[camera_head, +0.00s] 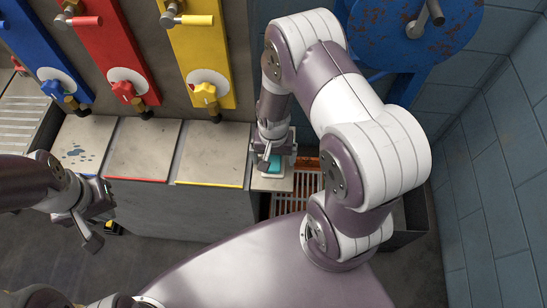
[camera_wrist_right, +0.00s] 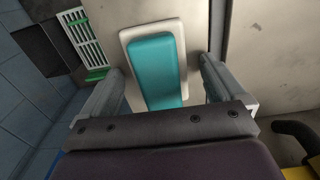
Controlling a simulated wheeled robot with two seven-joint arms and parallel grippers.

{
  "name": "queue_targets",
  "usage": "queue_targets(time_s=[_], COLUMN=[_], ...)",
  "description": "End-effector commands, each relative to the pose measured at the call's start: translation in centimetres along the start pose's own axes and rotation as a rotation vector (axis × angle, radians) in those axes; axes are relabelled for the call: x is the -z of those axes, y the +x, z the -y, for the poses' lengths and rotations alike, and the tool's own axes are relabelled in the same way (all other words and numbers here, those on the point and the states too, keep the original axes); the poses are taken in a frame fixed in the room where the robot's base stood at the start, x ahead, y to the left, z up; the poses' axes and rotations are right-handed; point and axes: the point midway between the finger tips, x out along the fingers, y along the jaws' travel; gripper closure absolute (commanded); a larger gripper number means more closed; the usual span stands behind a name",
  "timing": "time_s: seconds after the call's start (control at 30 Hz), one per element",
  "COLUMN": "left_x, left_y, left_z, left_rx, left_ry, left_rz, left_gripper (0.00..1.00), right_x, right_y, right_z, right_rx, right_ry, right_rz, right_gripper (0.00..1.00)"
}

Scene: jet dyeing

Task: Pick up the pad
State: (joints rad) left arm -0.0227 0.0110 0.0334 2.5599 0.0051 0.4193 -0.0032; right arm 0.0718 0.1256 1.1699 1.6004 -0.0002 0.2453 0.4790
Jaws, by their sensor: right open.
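The pad is a teal rounded block (camera_wrist_right: 155,62) on a white base plate (camera_wrist_right: 129,42) in the right wrist view. In the head view the teal pad (camera_head: 274,163) shows partly behind my right gripper, at the right end of the counter. My right gripper (camera_head: 270,158) is over the pad, pointing down. In the right wrist view its open fingers (camera_wrist_right: 162,68) stand one on each side of the pad, with gaps visible. Whether a finger touches the plate cannot be told. My left gripper (camera_head: 101,222) is open and empty at the left, in front of the counter.
Blue, red and yellow panels (camera_head: 203,45) with valves and knobs stand behind the counter (camera_head: 212,152). An orange-edged grate (camera_head: 298,187) lies right of the pad. A blue round drum (camera_head: 405,30) is at the upper right. A tiled wall (camera_head: 500,170) bounds the right side.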

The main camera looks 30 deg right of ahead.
Motion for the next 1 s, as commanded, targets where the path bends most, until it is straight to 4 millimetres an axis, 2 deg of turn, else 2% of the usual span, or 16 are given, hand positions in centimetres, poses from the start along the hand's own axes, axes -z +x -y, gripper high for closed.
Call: queue_targets(time_s=[0.1, 0.13, 0.3, 0.33, 0.67, 0.77, 0.9, 1.0], left_x=[0.0, 0.0, 0.0, 0.0, 0.0, 0.0, 0.0, 0.0], left_y=[0.0, 0.0, 0.0, 0.0, 0.0, 0.0, -0.1, -0.1], left_z=[0.0, 0.0, 0.0, 0.0, 0.0, 0.0, 0.0, 0.0], left_rx=[0.000, 0.000, 0.000, 0.000, 0.000, 0.000, 0.000, 0.000], left_ry=[0.000, 0.000, 0.000, 0.000, 0.000, 0.000, 0.000, 0.000], left_rz=[0.000, 0.000, 0.000, 0.000, 0.000, 0.000, 0.000, 0.000], left_gripper=[1.00, 1.00, 1.00, 1.00, 1.00, 1.00, 1.00, 1.00], right_x=[0.0, 0.0, 0.0, 0.0, 0.1, 0.1, 0.1, -2.1], right_y=[0.0, -0.1, -0.1, -0.1, -0.5, -1.6, -4.2, -5.6], right_z=[0.0, 0.0, 0.0, 0.0, 0.0, 0.1, 0.1, -0.5], right_rx=[0.000, 0.000, 0.000, 0.000, 0.000, 0.001, 0.002, 0.001], right_ry=[0.000, 0.000, 0.000, -0.001, -0.001, -0.001, -0.001, -0.004], right_rz=[0.000, 0.000, 0.000, 0.000, -0.001, -0.002, -0.004, -0.001], right_gripper=[0.04, 0.07, 0.63, 0.66, 0.66, 0.66, 0.66, 0.66])
